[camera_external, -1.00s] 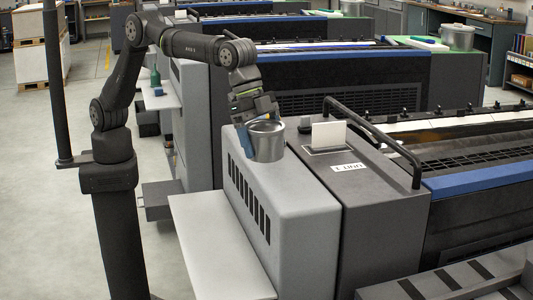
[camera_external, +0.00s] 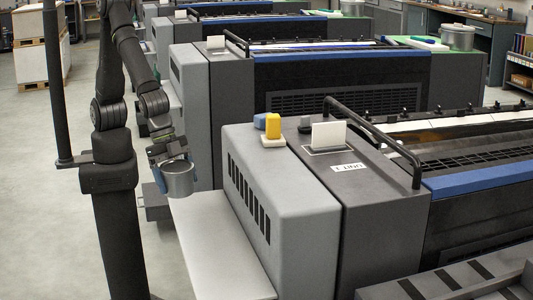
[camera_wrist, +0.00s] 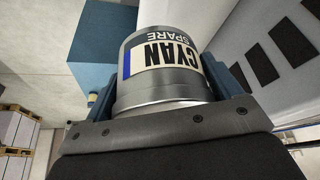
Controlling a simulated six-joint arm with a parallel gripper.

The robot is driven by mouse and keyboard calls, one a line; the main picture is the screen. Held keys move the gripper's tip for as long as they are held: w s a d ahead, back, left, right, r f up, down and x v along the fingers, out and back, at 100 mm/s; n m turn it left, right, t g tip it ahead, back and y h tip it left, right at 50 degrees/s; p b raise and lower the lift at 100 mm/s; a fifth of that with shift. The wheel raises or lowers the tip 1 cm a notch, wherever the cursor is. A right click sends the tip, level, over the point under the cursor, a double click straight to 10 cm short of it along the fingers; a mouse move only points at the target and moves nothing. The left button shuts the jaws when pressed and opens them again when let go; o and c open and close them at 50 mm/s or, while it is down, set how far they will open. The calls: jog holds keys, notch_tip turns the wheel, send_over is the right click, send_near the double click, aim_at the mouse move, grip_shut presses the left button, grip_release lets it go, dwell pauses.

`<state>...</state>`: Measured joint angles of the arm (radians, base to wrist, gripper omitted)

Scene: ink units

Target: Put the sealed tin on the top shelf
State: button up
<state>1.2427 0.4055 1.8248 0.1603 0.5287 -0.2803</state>
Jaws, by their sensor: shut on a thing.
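The tin (camera_external: 180,182) is a silver metal can. In the wrist view the tin (camera_wrist: 165,65) carries a label reading CYAN SPARE with a blue stripe. My gripper (camera_external: 174,172) is shut on the tin, with blue fingers (camera_wrist: 237,88) on its sides. The tin hangs in the air left of the grey ink unit, near the far end of a light-grey shelf plate (camera_external: 222,250) on the unit's side. Whether the tin is sealed I cannot tell. Which surface is the top shelf I cannot tell.
The grey unit (camera_external: 290,185) stands right of the tin. On its top are a yellow object (camera_external: 273,126) on a white base, a blue object behind it, a dark knob (camera_external: 305,125) and a white card (camera_external: 328,135). A lower dark ledge (camera_external: 158,213) is below left. The shelf plate is bare.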

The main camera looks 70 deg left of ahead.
jog(key=s+a+f, duration=0.2)
jog(key=s+a, duration=0.1)
jog(key=a, duration=0.2)
send_near(208, 223)
jog(key=shift+w+d+f, duration=0.15)
jog(key=shift+w+d, duration=0.15)
jog(key=shift+d, duration=0.1)
jog(key=shift+w+d+f, duration=0.2)
jog(key=shift+w+d, duration=0.05)
jog(key=shift+d, duration=0.2)
jog(key=shift+w+f, duration=0.1)
jog(key=shift+f, duration=2)
jog(key=shift+f, duration=0.1)
jog(key=o, duration=1.2)
jog(key=shift+o, duration=0.2)
jog(key=v, duration=1.2)
